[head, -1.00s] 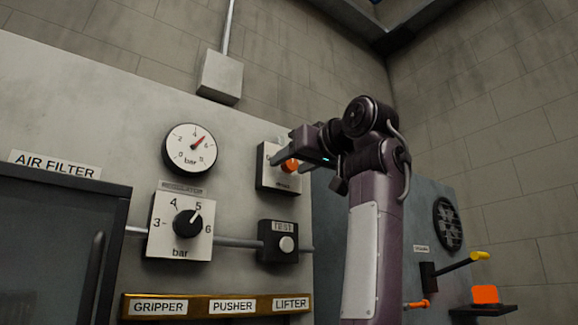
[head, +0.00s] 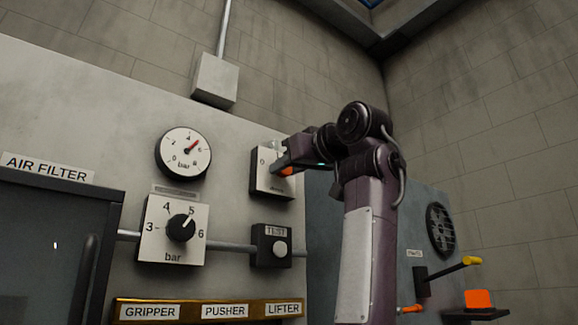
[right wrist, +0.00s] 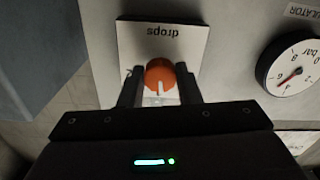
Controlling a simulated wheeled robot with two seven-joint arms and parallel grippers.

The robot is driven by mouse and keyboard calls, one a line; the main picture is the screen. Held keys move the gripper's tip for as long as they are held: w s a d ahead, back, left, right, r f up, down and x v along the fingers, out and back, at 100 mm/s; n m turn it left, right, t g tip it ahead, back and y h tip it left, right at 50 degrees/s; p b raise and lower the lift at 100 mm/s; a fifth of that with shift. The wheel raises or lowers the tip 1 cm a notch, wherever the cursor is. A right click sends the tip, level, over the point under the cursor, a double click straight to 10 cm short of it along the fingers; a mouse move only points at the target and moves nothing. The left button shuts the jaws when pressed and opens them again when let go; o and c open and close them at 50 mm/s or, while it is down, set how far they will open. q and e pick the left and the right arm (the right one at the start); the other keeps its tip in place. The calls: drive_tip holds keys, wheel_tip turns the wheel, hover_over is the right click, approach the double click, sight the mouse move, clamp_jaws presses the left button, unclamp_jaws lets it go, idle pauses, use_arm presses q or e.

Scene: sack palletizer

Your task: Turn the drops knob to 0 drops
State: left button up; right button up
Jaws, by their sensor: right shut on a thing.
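The drops knob (right wrist: 160,75) is orange and round, with a white pointer line. It sits on a white plate (right wrist: 160,38) marked "drops", which reads upside down in the right wrist view. There the pointer line points down, away from the word. In the head view the plate (head: 258,182) shows a "0" at its upper left, and the knob (head: 287,171) is mostly hidden. My right gripper (right wrist: 160,88) is shut on the knob, one finger at each side. My left gripper is not in view.
Left of the plate are a bar gauge (head: 183,153) and a black regulator knob (head: 181,228). A TEST button (head: 279,248) is just below the plate. A yellow-tipped lever (head: 448,268) and an orange block (head: 478,299) are at the lower right.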

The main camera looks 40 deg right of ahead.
drive_tip(key=n, duration=1.2)
drive_tip(key=shift+p, duration=0.3)
drive_tip(key=shift+r, duration=0.1)
idle(0.3)
drive_tip(key=o, duration=0.7)
drive_tip(key=shift+o, duration=1.3)
drive_tip(key=shift+w+d, duration=0.1)
drive_tip(key=shift+w, duration=0.05)
drive_tip(key=s+b, duration=0.3)
drive_tip(key=s, duration=0.4)
drive_tip(key=shift+s+a, duration=0.4)
